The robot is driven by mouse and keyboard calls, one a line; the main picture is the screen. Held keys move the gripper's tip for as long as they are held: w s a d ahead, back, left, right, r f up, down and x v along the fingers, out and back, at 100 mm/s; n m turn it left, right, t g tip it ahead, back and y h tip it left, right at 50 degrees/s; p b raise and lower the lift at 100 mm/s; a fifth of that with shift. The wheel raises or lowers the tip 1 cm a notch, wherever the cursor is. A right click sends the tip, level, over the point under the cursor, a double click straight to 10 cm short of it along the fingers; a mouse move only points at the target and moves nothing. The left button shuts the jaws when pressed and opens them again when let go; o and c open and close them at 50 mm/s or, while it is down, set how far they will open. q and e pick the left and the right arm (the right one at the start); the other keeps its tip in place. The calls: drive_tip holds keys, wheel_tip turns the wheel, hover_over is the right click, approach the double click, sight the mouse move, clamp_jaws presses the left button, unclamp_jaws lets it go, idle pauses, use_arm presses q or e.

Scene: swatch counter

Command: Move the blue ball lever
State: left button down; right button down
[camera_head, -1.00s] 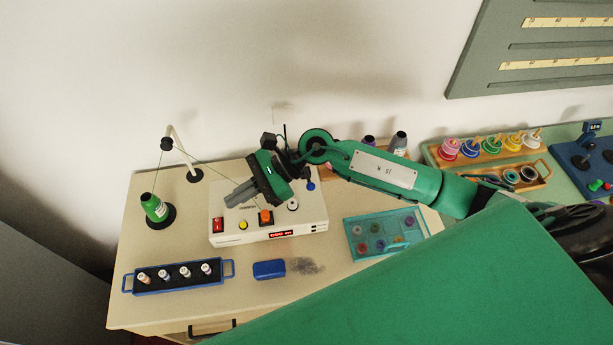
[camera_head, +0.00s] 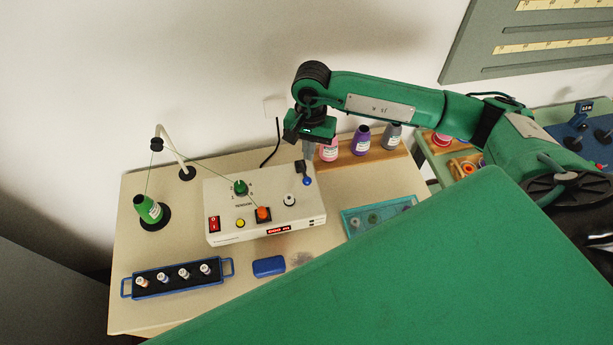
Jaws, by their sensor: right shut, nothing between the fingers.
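The blue ball lever (camera_head: 307,181) is on the right side of the white control box (camera_head: 262,225), its blue ball low in front of a dark mount. My right gripper (camera_head: 309,154) points down just behind and above the lever. Its grey fingers are shut and empty. The fingertips are partly hidden near the dark mount, so I cannot tell whether they touch it. My left gripper is not in view.
The box also carries a green knob (camera_head: 240,187), an orange button (camera_head: 263,214), a yellow button (camera_head: 240,223), a red switch (camera_head: 214,224) and a white knob (camera_head: 289,199). Pink (camera_head: 328,150), purple (camera_head: 361,142) and grey (camera_head: 392,138) spools stand close right of the gripper.

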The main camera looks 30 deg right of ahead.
sight(307, 178)
drive_tip(key=shift+s+a+f+b, duration=0.15)
drive_tip(key=shift+f+b, duration=0.2)
drive_tip(key=shift+f, duration=1.4)
drive_tip(key=shift+s+a+f+b, duration=0.15)
drive_tip(key=shift+f+b, duration=0.2)
drive_tip(key=shift+f, duration=1.4)
